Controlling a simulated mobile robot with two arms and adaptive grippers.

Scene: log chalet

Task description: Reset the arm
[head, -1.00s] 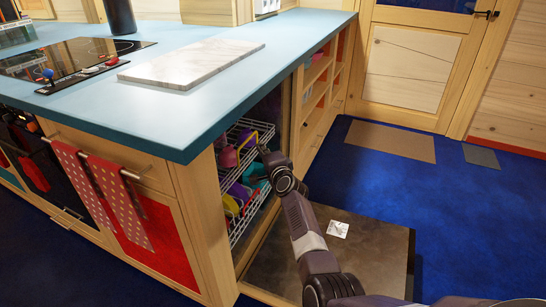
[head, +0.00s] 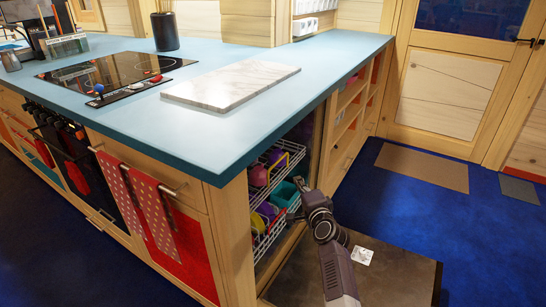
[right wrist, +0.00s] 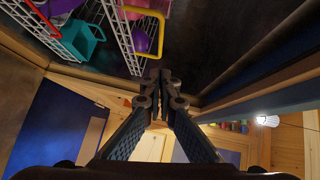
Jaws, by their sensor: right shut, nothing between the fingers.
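My right gripper (head: 299,186) is at the open side of the counter, close beside the wire dish rack (head: 270,240). In the right wrist view its fingers (right wrist: 163,75) are together, with nothing between them. The rack holds colourful dishes, among them a teal piece (head: 285,195) and a purple one (head: 266,211). In the right wrist view the teal piece (right wrist: 82,40) and a yellow handle (right wrist: 148,30) show in the rack, above and left of the fingertips. My left gripper is not in view.
The blue countertop (head: 220,130) overhangs the rack and bears a marble board (head: 232,86) and a black cooktop (head: 110,72). A dark lowered panel (head: 400,270) lies below my right arm.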

